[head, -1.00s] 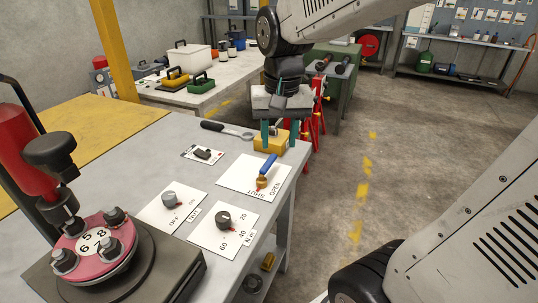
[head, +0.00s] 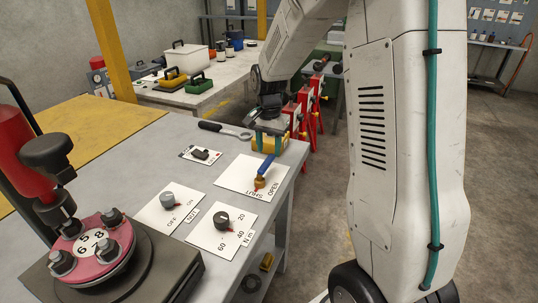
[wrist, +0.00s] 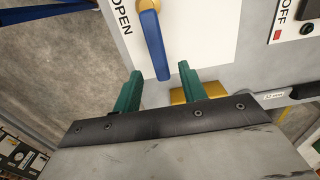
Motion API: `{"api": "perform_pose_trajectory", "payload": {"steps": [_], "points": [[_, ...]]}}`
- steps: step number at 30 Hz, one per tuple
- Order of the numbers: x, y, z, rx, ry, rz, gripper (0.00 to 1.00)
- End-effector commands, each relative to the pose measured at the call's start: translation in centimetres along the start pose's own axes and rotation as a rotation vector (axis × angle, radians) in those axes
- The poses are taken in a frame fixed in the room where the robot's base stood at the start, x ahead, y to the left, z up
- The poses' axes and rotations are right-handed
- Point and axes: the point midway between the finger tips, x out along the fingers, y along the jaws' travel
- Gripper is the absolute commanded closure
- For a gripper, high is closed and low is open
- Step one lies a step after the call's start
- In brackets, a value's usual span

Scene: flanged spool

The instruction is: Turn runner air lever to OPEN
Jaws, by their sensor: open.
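The runner air lever (head: 266,168) has a blue handle on a brass pivot and stands on a white plate (head: 236,177) marked SHUT and OPEN. Its handle points away toward the far end of the table, and a small red mark at the pivot is by SHUT. My gripper (head: 271,143) is open, with teal fingers, just beyond the handle's free end. In the wrist view the blue handle (wrist: 152,42) reaches down between the two fingertips (wrist: 161,74), apart from both. I cannot tell the height between them.
A yellow block (head: 271,147) lies close behind my fingers. A wrench (head: 225,130), a small switch plate (head: 200,155) and two knobs (head: 168,200) (head: 221,219) are nearby. A red-topped turret fixture (head: 92,245) stands at front left. Red stands (head: 303,115) are beyond the table.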

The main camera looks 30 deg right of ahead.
Motion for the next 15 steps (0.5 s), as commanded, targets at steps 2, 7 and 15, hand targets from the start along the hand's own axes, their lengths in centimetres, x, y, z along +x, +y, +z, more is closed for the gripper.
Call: {"api": "perform_pose_trajectory", "payload": {"steps": [2, 7, 15], "points": [[1.3, 0.0, 0.0, 0.000, -0.002, 0.002, 0.58], [3.0, 0.0, 0.1, -0.001, -0.002, 0.002, 0.58], [3.3, 0.0, 0.0, -0.001, 0.000, 0.000, 0.58]]}}
